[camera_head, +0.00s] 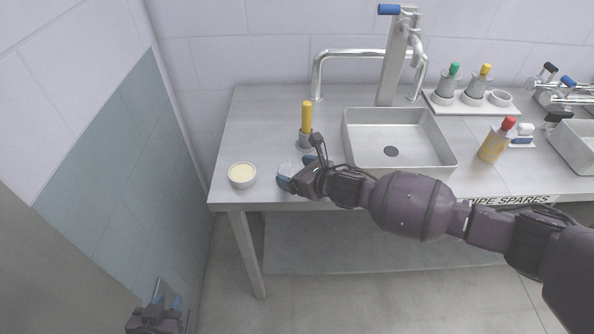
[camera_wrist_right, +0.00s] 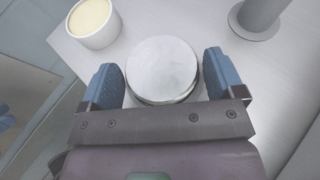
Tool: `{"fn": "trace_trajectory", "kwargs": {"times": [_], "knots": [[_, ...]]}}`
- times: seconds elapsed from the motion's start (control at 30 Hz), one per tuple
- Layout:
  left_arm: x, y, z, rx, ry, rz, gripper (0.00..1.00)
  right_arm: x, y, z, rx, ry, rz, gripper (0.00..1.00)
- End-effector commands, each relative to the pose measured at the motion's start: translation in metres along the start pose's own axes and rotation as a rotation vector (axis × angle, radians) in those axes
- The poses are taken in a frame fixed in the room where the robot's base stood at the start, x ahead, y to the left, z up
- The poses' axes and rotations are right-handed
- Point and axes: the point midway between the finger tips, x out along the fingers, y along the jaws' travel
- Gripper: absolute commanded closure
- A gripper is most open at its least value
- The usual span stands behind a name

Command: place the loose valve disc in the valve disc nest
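A round, pale grey disc-like piece with a metallic rim (camera_wrist_right: 162,68) lies on the table between the fingers of my right gripper (camera_wrist_right: 164,80) in the right wrist view. Both blue fingers are spread, with a gap on each side of it. In the head view my right gripper (camera_head: 298,177) is at the table's front left, largely covering this piece. I cannot tell for sure that it is the loose valve disc. I cannot clearly identify the valve disc nest. My left gripper (camera_head: 167,303) is low at the left, off the table, its blue fingertips apart and empty.
A white cup with cream contents (camera_head: 242,181) stands left of my right gripper. A yellow-handled grey piece (camera_head: 306,125) stands behind it. A sink basin (camera_head: 436,156), an amber bottle with a red cap (camera_head: 493,143) and a rack with green- and yellow-topped pieces (camera_head: 462,108) are further right.

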Motion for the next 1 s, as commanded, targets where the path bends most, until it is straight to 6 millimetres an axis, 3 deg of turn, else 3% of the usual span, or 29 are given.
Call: {"fn": "trace_trajectory", "kwargs": {"times": [0.07, 0.47, 1.0], "knots": [[0.0, 0.0, 0.0, 0.0, 0.0, 0.0, 0.68, 0.0, 0.0, 0.0, 0.0, 0.0, 0.0, 0.0], [-0.002, 0.0, -0.004, 0.0, 0.003, 0.0, 0.68, -0.01, -0.001, 0.003, 0.0, 0.001, -0.001, 0.0], [-0.007, -0.002, -0.014, 0.0, 0.009, -0.001, 0.68, -0.1, 0.0, 0.003, 0.0, 0.001, 0.0, 0.0]]}}
